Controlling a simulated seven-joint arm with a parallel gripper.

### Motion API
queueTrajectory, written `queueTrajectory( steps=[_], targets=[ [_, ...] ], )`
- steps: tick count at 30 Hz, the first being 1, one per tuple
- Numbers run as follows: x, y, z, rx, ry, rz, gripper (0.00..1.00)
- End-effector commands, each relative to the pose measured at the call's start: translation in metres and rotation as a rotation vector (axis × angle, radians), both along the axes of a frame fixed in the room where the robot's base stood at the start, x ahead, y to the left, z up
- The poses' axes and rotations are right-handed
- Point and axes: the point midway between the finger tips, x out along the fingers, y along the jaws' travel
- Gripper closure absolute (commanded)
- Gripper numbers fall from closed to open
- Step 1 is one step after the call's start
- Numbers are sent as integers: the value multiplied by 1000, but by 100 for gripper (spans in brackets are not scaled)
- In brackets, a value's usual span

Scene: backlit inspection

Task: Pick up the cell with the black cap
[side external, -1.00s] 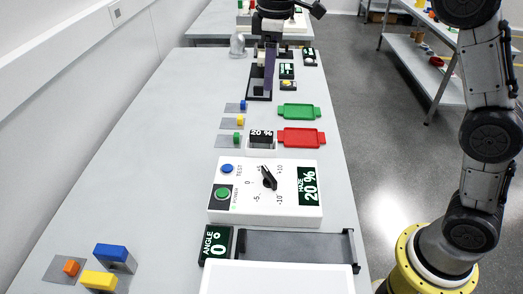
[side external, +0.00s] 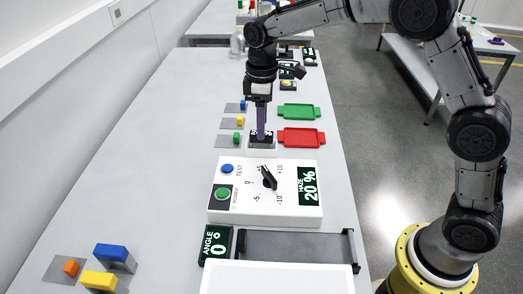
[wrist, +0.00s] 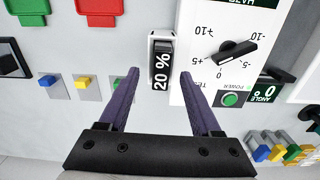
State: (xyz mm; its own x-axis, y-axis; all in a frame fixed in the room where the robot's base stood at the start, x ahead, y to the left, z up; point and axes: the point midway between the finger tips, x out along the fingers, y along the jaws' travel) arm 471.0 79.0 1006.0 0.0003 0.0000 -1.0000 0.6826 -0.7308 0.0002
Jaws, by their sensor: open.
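A black-topped block marked "20 %" (side external: 270,140) stands in a pale holder (side external: 262,151) behind the white instrument box. It is the only black-capped piece I can make out, and it also shows in the wrist view (wrist: 162,66). My gripper (side external: 261,135) points down over it, with its purple fingers partly hiding the label. In the wrist view my gripper (wrist: 160,74) is open and empty, one fingertip on each side of the block with gaps. I cannot tell how far the fingertips are above it.
The white instrument box (side external: 265,192) with a dial stands just in front. A red tray (side external: 301,138) lies close on the right and a green tray (side external: 299,111) behind it. Small blue, yellow and green blocks (side external: 240,122) sit on grey plates to the left.

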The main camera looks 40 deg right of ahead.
Motion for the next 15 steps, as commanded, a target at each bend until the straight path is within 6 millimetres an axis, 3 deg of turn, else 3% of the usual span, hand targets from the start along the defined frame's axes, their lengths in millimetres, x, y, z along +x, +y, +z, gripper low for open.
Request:
queueTrajectory(
  steps=[6, 15],
  targets=[
    [-1, 2, -32, -1, 4, 0, 35],
    [-1, 2, -40, 0, 1, 0, 35]
  ],
)
